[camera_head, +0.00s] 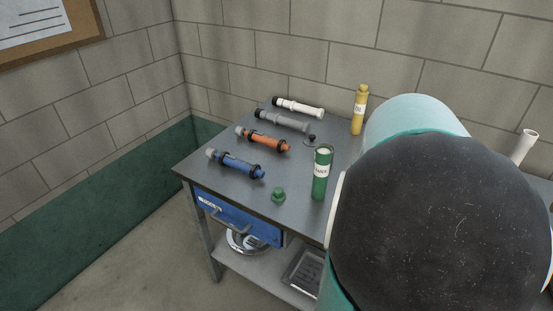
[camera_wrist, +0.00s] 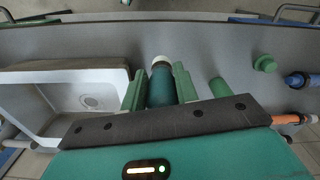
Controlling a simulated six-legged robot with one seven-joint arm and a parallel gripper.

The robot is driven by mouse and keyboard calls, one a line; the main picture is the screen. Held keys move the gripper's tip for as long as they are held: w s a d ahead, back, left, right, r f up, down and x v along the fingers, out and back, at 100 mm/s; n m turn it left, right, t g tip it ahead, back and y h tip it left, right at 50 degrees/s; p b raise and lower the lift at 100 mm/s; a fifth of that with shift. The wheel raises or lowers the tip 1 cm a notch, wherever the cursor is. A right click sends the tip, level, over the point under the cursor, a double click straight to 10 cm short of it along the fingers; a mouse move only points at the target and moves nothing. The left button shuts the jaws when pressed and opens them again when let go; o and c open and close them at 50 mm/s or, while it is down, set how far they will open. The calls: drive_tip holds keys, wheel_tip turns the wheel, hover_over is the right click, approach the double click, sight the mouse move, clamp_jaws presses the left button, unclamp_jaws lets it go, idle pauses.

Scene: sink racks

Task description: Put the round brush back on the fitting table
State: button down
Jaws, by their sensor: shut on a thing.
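My gripper (camera_wrist: 158,68) shows in the wrist view with its two green fingers closed on a dark teal cylinder (camera_wrist: 160,88) with a dark band and a pale end. This may be the round brush, but most of it is hidden between the fingers and I cannot be sure. The cylinder is over or near the grey table top, right of the sink; I cannot tell whether it touches. In the head view the fitting table (camera_head: 300,170) carries several pipe fittings, including a blue one (camera_head: 237,163) and an orange one (camera_head: 263,139). My arm hides the right side there.
A yellow bottle (camera_head: 359,110) stands at the back. A white sink (camera_wrist: 60,75) lies left in the wrist view. Walls close off the back and left.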

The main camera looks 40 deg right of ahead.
drive_tip(key=shift+w+d+f, duration=0.55)
drive_tip(key=shift+w+f, duration=0.6)
drive_tip(key=shift+f, duration=0.55)
drive_tip(key=shift+w+d+f, duration=0.6)
drive_tip(key=shift+w+f, duration=0.55)
drive_tip(key=shift+f, duration=0.55)
drive_tip(key=shift+w+d+f, duration=0.55)
drive_tip(key=shift+w+f, duration=0.6)
drive_tip(key=shift+f, duration=0.55)
drive_tip(key=shift+f, duration=0.1)
drive_tip(key=c, duration=1.1)
unclamp_jaws()
drive_tip(key=shift+o, duration=0.2)
wheel_tip(320, 180, up, 12)
drive_tip(key=w+a+r+n+h, duration=0.1)
drive_tip(key=w+a+r+n, duration=0.2)
drive_tip(key=a, duration=0.7)
drive_tip(key=s+a+n+t, duration=0.1)
drive_tip(key=a+n, duration=0.1)
drive_tip(key=a, duration=0.6)
drive_tip(key=s+a+r+n+t, duration=0.1)
drive_tip(key=s+a+n+t, duration=0.1)
drive_tip(key=a, duration=0.6)
drive_tip(key=s+a+r+n+t+y, duration=0.1)
drive_tip(key=s+a+n+t, duration=0.1)
drive_tip(key=a, duration=0.7)
drive_tip(key=shift+r+n, duration=0.25)
drive_tip(key=shift+n, duration=0.65)
